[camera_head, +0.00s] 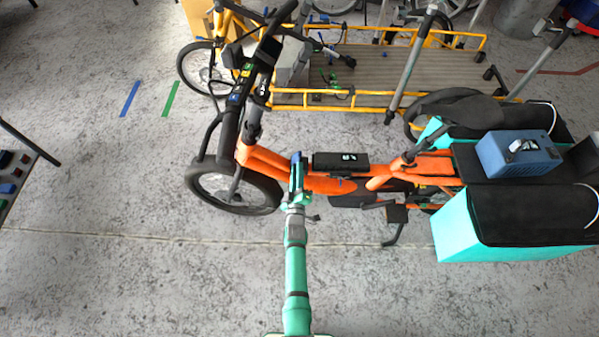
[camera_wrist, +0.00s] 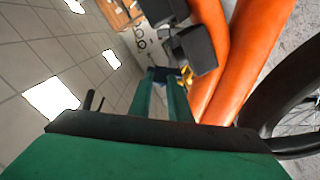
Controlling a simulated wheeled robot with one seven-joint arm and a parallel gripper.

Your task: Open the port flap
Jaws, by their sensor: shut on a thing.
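The orange cargo bike (camera_head: 325,184) stands across the middle of the head view. My gripper (camera_head: 297,160) reaches its orange frame from the front, just left of the black battery box (camera_head: 350,160). In the wrist view my green fingers (camera_wrist: 165,76) are close together, shut on a small dark piece at their tips, apparently the port flap. The fingers and the steep view hide most of the flap, so I cannot tell how far it is open. The orange tubes (camera_wrist: 238,55) run close to the right of my fingers in the wrist view.
The front wheel (camera_head: 235,190) and handlebar (camera_head: 245,85) are left of my gripper. Turquoise panniers (camera_head: 455,228) and a blue box (camera_head: 517,153) are at the right. A yellow cargo bike (camera_head: 310,100) stands behind. The floor in front is clear.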

